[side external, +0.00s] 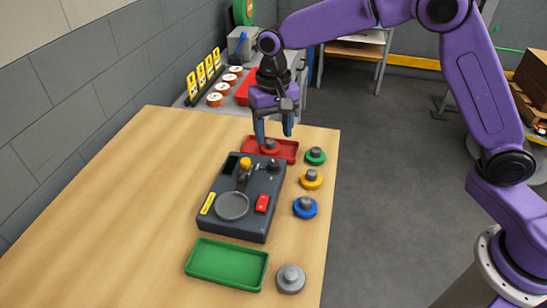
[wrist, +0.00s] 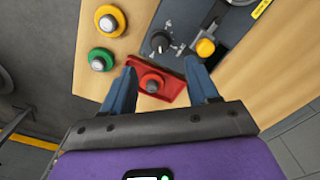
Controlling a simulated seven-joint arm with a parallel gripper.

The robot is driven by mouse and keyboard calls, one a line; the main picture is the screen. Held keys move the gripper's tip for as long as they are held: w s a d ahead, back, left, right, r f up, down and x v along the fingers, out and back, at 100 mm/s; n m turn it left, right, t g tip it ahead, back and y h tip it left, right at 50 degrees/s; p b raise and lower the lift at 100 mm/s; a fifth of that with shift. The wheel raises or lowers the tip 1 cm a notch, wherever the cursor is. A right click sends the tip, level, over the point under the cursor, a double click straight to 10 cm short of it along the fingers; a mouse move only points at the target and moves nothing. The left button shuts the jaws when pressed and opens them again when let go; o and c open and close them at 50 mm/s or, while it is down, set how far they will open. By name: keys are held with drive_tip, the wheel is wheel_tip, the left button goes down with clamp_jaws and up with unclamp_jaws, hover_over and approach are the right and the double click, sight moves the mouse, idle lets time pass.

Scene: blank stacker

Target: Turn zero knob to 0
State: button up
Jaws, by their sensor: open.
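The dark grey device (side external: 240,205) lies on the wooden table. A black knob (side external: 272,166) sits at its far right corner; in the wrist view this knob (wrist: 160,41) has pale marks around it, too small to read. A yellow-topped part (side external: 245,163) stands to its left, also seen in the wrist view (wrist: 205,48). My gripper (side external: 274,130) points down above the red tray (side external: 288,150), beyond the knob and apart from it. Its blue fingers (wrist: 160,72) are open with nothing held. A red knobbed disc (wrist: 152,84) lies in the tray below them.
Green (side external: 315,155), yellow (side external: 311,178) and blue (side external: 305,207) knobbed discs line the table's right side. A grey disc (side external: 291,278) and green tray (side external: 228,263) are at the near end. The table's left is clear. A bench (side external: 185,101) stands behind.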

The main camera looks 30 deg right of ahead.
sight(273, 162)
wheel_tip(273, 162, down, 9)
drive_tip(key=shift+r, duration=0.1)
idle(0.4)
drive_tip(key=c, duration=1)
drive_tip(key=shift+c, duration=0.2)
drive_tip(key=shift+n, duration=0.3)
drive_tip(key=n, duration=1.1)
drive_tip(key=shift+a, duration=0.1)
